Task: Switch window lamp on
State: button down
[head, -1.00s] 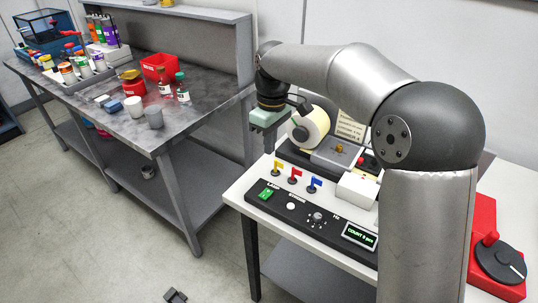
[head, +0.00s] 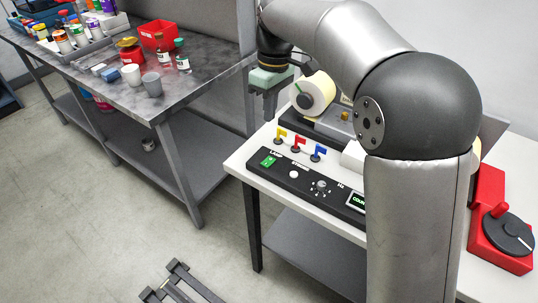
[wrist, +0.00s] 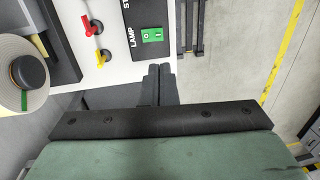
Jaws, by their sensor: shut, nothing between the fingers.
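The green rocker switch labelled LAMP (head: 268,161) sits at the left end of the black control panel (head: 305,181) on the white bench. It also shows in the wrist view (wrist: 152,35), with O and I marks; I cannot tell which side is pressed. My gripper (head: 269,113) is shut and empty, pointing down above the bench's back left, behind and above the switch in the head view. In the wrist view its closed fingertips (wrist: 160,72) are just below the switch in the picture, apart from it.
Yellow (head: 281,134), red (head: 299,143) and blue (head: 318,152) toggles stand behind the panel. A white knob (head: 294,174) and a dial (head: 321,187) are right of the switch. A label roll (head: 316,92) is close beside my gripper.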

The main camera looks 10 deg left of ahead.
aim_at(265, 164)
jog(key=f, duration=0.4)
jog(key=s+f, duration=0.1)
jog(key=f, duration=0.4)
jog(key=f+p, duration=0.1)
jog(key=f, duration=0.4)
jog(key=shift+s+a, duration=0.3)
